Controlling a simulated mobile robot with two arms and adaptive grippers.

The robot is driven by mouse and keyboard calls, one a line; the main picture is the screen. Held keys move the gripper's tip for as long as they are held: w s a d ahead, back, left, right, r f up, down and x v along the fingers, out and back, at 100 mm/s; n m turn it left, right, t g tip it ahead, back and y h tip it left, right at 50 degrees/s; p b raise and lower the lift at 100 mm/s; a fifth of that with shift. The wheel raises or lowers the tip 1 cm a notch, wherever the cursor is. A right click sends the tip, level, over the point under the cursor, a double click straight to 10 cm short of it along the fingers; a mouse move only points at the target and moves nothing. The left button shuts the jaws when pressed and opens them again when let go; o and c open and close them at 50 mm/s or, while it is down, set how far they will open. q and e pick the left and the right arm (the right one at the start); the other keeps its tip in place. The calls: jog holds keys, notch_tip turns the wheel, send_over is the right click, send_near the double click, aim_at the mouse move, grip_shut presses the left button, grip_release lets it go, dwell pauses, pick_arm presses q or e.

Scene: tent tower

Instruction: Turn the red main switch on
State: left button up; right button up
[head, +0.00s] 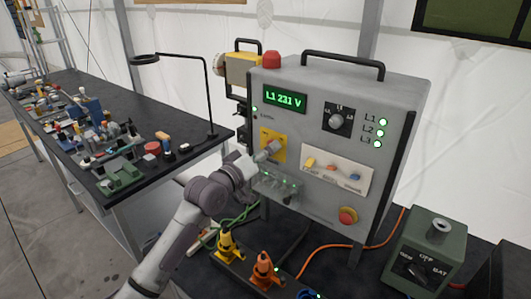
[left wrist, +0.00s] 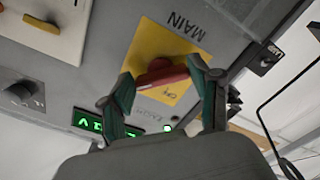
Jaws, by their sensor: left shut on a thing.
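The grey switch cabinet (head: 285,100) stands on the black bench in the head view, with its display reading "L1 231 V". The red main switch (left wrist: 160,73) sits on a yellow plate (left wrist: 180,50) marked MAIN. In the left wrist view its red handle lies between my two green-padded fingers. My left gripper (head: 268,148) is shut on this handle, at the cabinet's left side. In the head view the gripper hides most of the handle, and only part of the yellow plate shows. My right gripper is not in view.
Green lamps L1, L2 and L3 (head: 379,132) are lit. Yellow (head: 227,242) and orange (head: 263,270) plugs stand in front. A green box (head: 432,255) is at right.

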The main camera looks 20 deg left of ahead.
pick_arm(q)
jog(key=shift+f, duration=0.15)
jog(key=o, duration=1.1)
jog(key=shift+o, duration=0.2)
jog(key=v, duration=1.2)
